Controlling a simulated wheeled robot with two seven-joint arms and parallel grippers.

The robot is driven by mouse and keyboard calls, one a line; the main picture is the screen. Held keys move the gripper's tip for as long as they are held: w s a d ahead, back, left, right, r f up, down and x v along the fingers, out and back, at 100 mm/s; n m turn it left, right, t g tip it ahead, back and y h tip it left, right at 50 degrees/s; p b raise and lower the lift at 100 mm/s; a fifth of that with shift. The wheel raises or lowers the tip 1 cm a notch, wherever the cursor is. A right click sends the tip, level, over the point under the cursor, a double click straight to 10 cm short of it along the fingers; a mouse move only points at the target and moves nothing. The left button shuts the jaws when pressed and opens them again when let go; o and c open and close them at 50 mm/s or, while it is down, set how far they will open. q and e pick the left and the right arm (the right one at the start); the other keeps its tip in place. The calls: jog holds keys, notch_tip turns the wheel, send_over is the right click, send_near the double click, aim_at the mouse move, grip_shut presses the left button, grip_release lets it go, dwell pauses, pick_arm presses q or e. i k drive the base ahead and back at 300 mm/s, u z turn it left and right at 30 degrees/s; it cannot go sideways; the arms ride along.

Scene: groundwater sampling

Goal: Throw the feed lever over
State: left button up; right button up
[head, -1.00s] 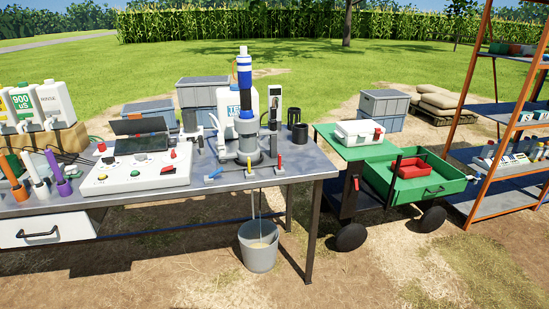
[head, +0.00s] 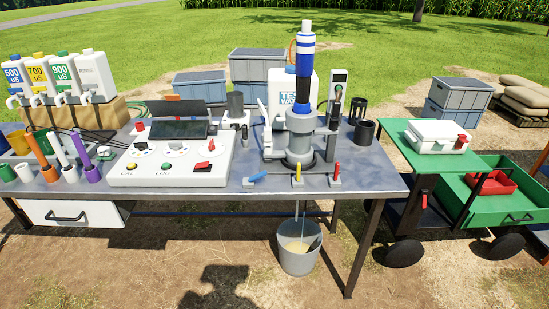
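Three small levers sit in a row along the front edge of the grey table (head: 380,188). The blue lever (head: 258,177) lies nearly flat, its handle pointing right. The yellow lever (head: 298,172) and the red lever (head: 337,171) stand about upright. I cannot tell from any label which one is the feed lever. Behind them stands a grey cylindrical device (head: 299,145) with a blue, white and black column (head: 305,62) rising from it. Neither of my grippers is in view.
A white control panel (head: 150,176) with knobs and buttons lies left of the levers. A bucket (head: 299,258) stands on the ground below the yellow lever. A green cart (head: 408,150) stands to the right. The ground before the table is clear.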

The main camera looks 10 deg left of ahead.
aim_at(264, 173)
jog(key=u, duration=0.6)
jog(key=i, duration=0.85)
jog(key=u, duration=0.9)
